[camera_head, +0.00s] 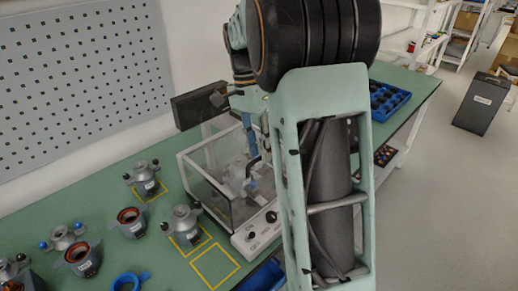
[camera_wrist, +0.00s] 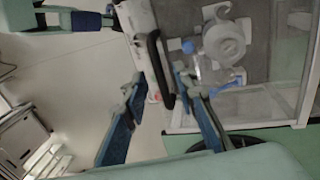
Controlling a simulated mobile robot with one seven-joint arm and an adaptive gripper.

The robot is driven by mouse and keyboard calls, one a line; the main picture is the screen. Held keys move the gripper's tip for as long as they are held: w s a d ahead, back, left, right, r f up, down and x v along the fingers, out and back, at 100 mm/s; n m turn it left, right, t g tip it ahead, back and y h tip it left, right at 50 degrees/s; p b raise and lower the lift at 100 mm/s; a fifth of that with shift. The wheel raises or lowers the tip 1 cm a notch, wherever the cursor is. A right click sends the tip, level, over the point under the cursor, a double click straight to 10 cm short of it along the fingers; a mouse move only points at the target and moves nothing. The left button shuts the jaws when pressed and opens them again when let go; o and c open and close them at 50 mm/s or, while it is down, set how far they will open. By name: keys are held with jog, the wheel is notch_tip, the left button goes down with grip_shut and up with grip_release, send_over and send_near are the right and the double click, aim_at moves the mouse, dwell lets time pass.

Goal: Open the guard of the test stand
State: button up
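The test stand (camera_head: 207,190) is a white-framed box with clear walls on the green bench, left of my arm in the head view. Its clear guard (camera_wrist: 262,100) fills the right of the wrist view, with a grey round part (camera_wrist: 224,42) seen through it. A black bar handle (camera_wrist: 158,65) runs along the guard's near edge. My gripper (camera_wrist: 158,78) is open, its two blue-padded fingers on either side of the handle. The right fingertip looks close to the handle; a gap shows on the left. Contact cannot be told. The guard looks closed, though my arm hides part of it.
Several grey stator housings (camera_head: 184,226) stand on the bench left of the test stand, near yellow outlined squares (camera_head: 215,266). A dark panel (camera_head: 198,104) stands behind it. A blue bin (camera_head: 388,101) sits at the bench's far end. Open floor lies to the right.

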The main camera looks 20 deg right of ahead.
grip_shut()
jog(key=shift+r, duration=0.1)
